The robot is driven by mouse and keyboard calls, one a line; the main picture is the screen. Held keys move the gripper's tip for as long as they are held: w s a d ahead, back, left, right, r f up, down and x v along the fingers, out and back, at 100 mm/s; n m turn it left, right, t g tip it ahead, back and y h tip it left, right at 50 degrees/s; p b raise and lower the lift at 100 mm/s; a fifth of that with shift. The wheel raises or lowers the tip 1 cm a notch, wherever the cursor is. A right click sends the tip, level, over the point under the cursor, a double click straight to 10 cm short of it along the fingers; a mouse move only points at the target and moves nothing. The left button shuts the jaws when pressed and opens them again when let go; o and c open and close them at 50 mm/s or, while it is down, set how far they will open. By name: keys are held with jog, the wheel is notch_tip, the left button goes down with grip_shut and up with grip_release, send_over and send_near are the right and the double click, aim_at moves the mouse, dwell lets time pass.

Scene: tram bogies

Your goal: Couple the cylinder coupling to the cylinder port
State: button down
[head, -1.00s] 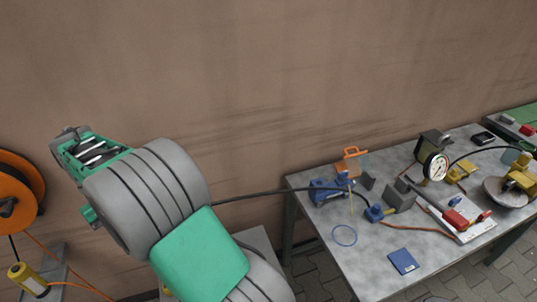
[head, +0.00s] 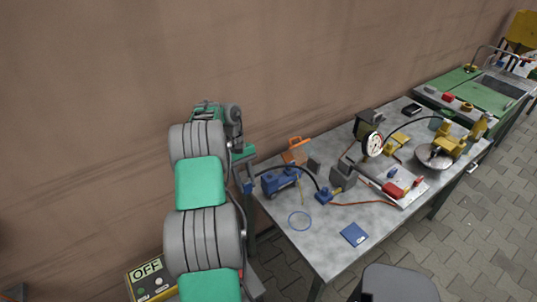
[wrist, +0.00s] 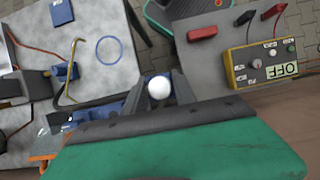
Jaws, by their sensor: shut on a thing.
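My gripper (wrist: 161,92) is shut in the wrist view, with a round white end (wrist: 159,88) between its fingers. This is probably the cylinder coupling, seen end-on; its body is hidden. In the head view my arm hides most of the gripper. A black hose (head: 291,167) runs from beside the gripper, over the table's left end, to a small blue block (head: 323,195). A blue pump-like unit (head: 280,182) stands beneath the hose. I cannot tell which part is the cylinder port.
The grey table (head: 330,261) carries a blue ring (head: 300,221), a blue booklet (head: 354,234), an orange-handled item (head: 295,152) and a dial gauge (head: 372,144). A yellow control box marked OFF (head: 150,280) stands at lower left. A brown wall (head: 90,120) rises behind.

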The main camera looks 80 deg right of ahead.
jog(key=s+d+r+n+h, duration=0.1)
jog(key=s+d+n+h, duration=0.1)
jog(key=d+n, duration=0.4)
jog(key=s+d+r+n+h, duration=0.1)
jog(key=s+d+n+h, duration=0.2)
jog(key=d+n, duration=0.4)
jog(key=n+h, duration=0.1)
jog(key=n, duration=0.4)
jog(key=shift+f, duration=0.15)
notch_tip(320, 180, down, 6)
jog(key=b, duration=0.5)
jog(key=shift+r, duration=0.25)
jog(key=shift+d+p, duration=0.1)
jog(key=shift+p, duration=0.95)
dwell(0.8)
jog(key=shift+f, duration=0.6)
dwell(0.3)
